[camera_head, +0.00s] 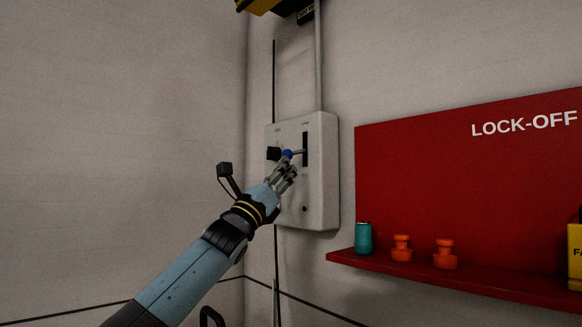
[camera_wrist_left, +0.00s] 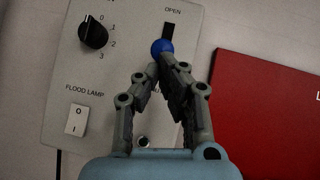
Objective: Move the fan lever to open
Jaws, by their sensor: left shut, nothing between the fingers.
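The fan lever has a blue ball knob (camera_head: 288,154) on a thin stem that sticks out from a dark vertical slot (camera_head: 305,146) in a pale control panel (camera_head: 318,205). In the left wrist view the blue knob (camera_wrist_left: 161,46) is in front of the slot (camera_wrist_left: 171,31), below the word OPEN. My left gripper (camera_head: 287,168) is shut and empty, with its fingertips right below the knob. I cannot tell whether they touch it. In the left wrist view the gripper (camera_wrist_left: 163,68) hides the lower slot. My right gripper is not in view.
The panel also bears a black rotary knob (camera_wrist_left: 93,34) and a white flood lamp switch (camera_wrist_left: 77,121). A red lock-off board (camera_head: 440,180) is to the right, its shelf holding a teal cylinder (camera_head: 364,238) and orange pieces (camera_head: 402,248).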

